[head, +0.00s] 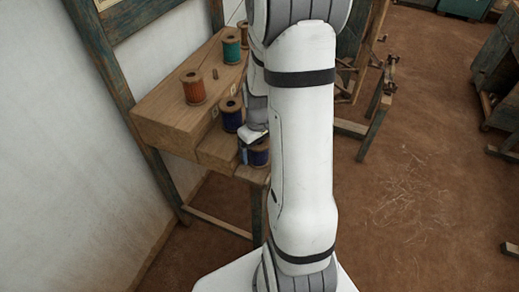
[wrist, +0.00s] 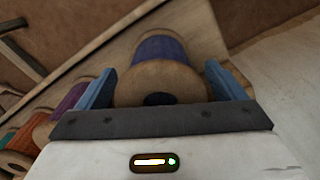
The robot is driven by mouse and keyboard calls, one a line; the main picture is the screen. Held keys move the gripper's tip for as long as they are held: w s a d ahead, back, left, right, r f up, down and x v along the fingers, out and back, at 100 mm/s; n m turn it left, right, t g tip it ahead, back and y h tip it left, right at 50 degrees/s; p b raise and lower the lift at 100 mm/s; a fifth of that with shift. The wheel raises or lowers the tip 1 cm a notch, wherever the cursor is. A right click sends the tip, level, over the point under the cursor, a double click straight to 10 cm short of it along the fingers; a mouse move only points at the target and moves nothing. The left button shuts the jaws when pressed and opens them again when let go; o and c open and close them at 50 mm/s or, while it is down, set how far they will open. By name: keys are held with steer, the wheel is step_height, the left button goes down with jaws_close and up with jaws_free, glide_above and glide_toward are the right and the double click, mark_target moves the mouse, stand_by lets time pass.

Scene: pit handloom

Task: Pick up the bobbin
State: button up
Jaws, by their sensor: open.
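A bobbin with blue-violet thread and wooden ends (wrist: 158,48) lies in the middle of the wrist view, its near round end between my two blue fingers. My gripper (wrist: 160,72) is open around that end, with a gap visible on each side. In the head view, my gripper (head: 250,146) is at the lower step of a wooden stand, partly hidden by my arm. A dark blue bobbin (head: 259,158) shows there right at the fingers, partly covered.
The stepped wooden stand (head: 165,127) also holds an orange bobbin (head: 193,88), a teal bobbin (head: 231,50) and another dark blue-violet bobbin (head: 231,118) close to my gripper. A wall is at left. Brown floor (head: 420,190) is open at right.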

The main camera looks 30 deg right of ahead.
steer(key=shift+f, duration=0.7)
steer(key=shift+c, duration=0.4)
steer(key=c, duration=1)
